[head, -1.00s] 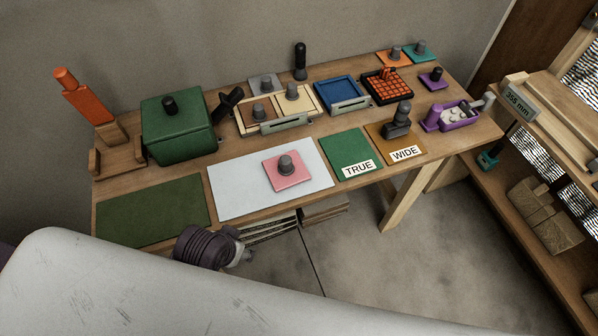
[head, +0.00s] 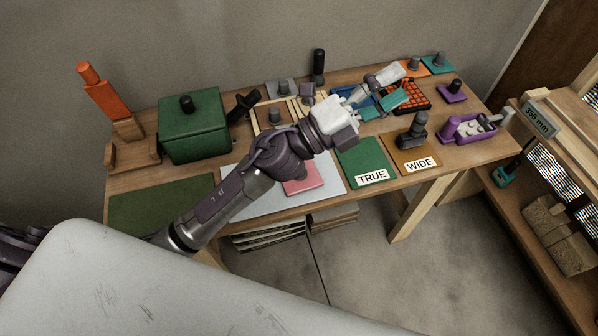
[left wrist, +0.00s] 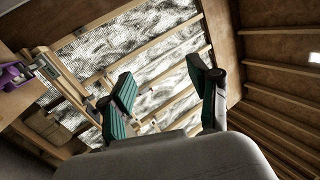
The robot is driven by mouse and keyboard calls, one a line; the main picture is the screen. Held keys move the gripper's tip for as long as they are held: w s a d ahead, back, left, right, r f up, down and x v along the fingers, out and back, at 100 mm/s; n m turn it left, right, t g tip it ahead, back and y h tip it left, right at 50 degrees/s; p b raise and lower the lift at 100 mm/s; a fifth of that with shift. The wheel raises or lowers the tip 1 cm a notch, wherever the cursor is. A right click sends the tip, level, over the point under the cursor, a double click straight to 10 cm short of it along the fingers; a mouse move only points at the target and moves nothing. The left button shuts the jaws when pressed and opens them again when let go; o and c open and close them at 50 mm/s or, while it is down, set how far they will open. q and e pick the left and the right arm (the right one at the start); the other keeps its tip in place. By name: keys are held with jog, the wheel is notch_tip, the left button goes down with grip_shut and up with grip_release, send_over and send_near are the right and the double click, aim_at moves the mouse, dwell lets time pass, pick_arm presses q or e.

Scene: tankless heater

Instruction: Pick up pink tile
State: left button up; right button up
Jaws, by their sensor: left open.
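The pink tile (head: 305,182) lies on the white sheet (head: 260,205) near the front of the table. My left forearm crosses over it in the head view and hides part of the tile and its grey knob. My left gripper (head: 392,90) is open and empty, up and to the right of the tile, over the blue tray and orange grid in the picture. In the left wrist view its teal finger pads (left wrist: 160,85) are spread apart with nothing between them, and the tile does not show. My right gripper is not in view.
The green box (head: 193,128) and orange-handled wooden stand (head: 105,98) are at the left. Green TRUE (head: 362,160) and brown WIDE (head: 415,157) mats lie to the right. A purple tray (head: 468,128) stands at the right end. The green mat (head: 160,207) is bare.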

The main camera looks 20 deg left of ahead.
pick_arm(q)
jog(key=s+d+f+m+g+y, duration=0.2)
jog(key=f+m+g+y, duration=0.1)
jog(key=f+m+g, duration=0.5)
jog(key=s+d+f+m+g+y, duration=0.35)
jog(key=m+g, duration=0.35)
jog(key=m, duration=0.3)
jog(key=w+a+f+y, duration=0.2)
jog(key=w+a+y, duration=0.15)
jog(key=a, duration=0.35)
jog(key=w+a+f+m+t+y, duration=0.1)
jog(key=w+a+f+y, duration=0.1)
jog(key=a+y, duration=0.4)
jog(key=w+a+f+y, duration=0.2)
jog(key=a+y, duration=0.1)
jog(key=a, duration=0.5)
notch_tip(320, 180, down, 7)
jog(key=shift+p, duration=0.75)
jog(key=shift+f, duration=0.6)
notch_tip(320, 180, down, 4)
jog(key=shift+w+a+f+p, duration=0.1)
jog(key=shift+w+p, duration=0.05)
jog(key=shift+p, duration=0.85)
jog(key=shift+f, duration=0.55)
grip_shut()
